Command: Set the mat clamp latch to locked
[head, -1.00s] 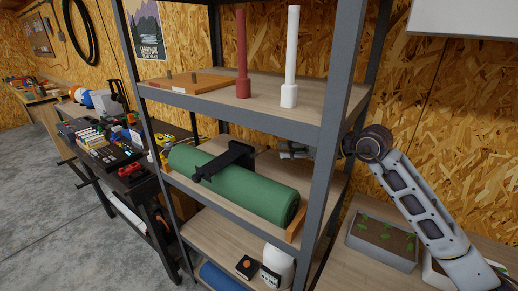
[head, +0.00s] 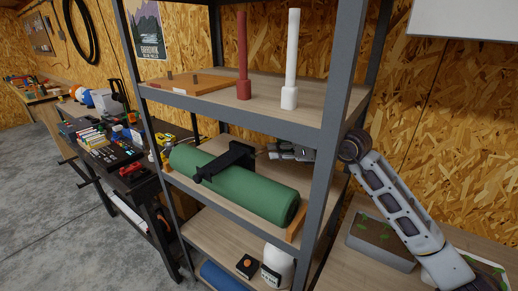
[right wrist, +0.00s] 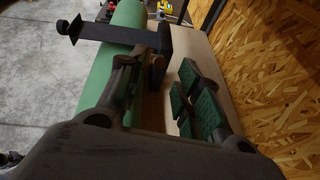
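A rolled green mat (head: 250,193) lies on the middle shelf of the rack, and its end also shows in the right wrist view (right wrist: 100,68). A black clamp (head: 222,163) reaches across the top of the roll from a dark block behind it; the clamp arm also shows in the right wrist view (right wrist: 110,36). The latch and its setting cannot be made out clearly. My right gripper (head: 270,151) is behind the roll, just right of the clamp block. In the right wrist view its fingers (right wrist: 165,85) are apart, with green pads visible on one. My left gripper is out of view.
A grey rack upright (head: 325,180) stands between the head camera and my right arm. The upper shelf (head: 215,103) holds a red and a white post close above. An oriented-strand wall (right wrist: 270,70) is close on the right in the right wrist view.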

